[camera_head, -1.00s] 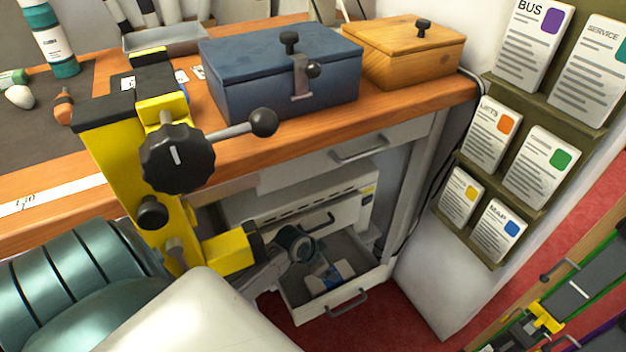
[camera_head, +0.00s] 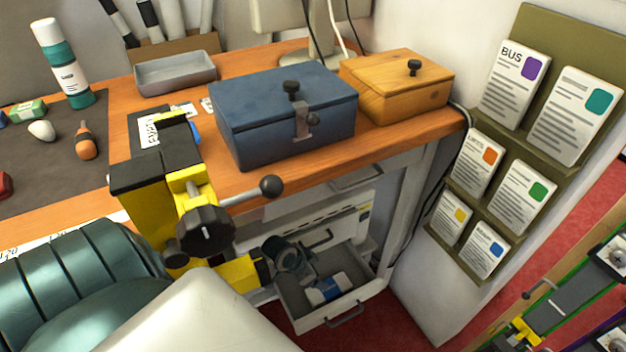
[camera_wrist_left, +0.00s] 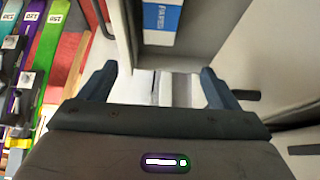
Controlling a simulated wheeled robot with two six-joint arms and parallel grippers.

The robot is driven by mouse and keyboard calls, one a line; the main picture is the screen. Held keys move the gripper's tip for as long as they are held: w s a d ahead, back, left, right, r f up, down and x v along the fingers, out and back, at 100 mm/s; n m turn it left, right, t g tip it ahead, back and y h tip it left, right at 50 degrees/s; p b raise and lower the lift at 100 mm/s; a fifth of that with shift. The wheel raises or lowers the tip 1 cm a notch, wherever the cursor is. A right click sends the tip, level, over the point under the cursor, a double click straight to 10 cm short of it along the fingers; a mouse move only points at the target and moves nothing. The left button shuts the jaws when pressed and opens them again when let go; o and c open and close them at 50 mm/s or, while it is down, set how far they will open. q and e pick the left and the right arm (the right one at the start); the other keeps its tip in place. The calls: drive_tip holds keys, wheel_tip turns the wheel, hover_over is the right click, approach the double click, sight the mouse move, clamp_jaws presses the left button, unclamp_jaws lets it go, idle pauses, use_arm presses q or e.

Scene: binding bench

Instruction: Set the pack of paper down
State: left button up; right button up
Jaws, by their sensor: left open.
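The pack of paper (camera_head: 326,290), white with a blue band, lies in the open drawer (camera_head: 372,296) below the bench in the head view. In the left wrist view the pack (camera_wrist_left: 162,18) shows at the top, beyond my fingertips and apart from them. My left gripper (camera_wrist_left: 158,69) is open, with its two dark fingers spread and nothing held between them. In the head view my left gripper (camera_head: 290,256) is at the back left of the drawer, partly hidden by a yellow clamp; its fingertips are hard to make out. My right gripper is not in view.
The yellow clamp (camera_head: 150,208) with a black knob and lever sticks out from the bench edge. A blue box (camera_head: 270,105) and a wooden box (camera_head: 385,88) stand on the bench. A leaflet rack (camera_head: 560,30) is on the right wall. Bare drawer floor surrounds the pack.

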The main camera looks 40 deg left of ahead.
use_arm(q)
drive_tip(key=s+d+f+n+g+y, duration=0.1)
drive_tip(key=s+d+f+n, duration=0.1)
drive_tip(key=s, duration=0.7)
drive_tip(key=s+d+f+n+g+y, duration=0.2)
drive_tip(key=s+f, duration=0.1)
drive_tip(key=s, duration=0.6)
drive_tip(key=shift+d+f, duration=0.3)
drive_tip(key=shift+d, duration=0.1)
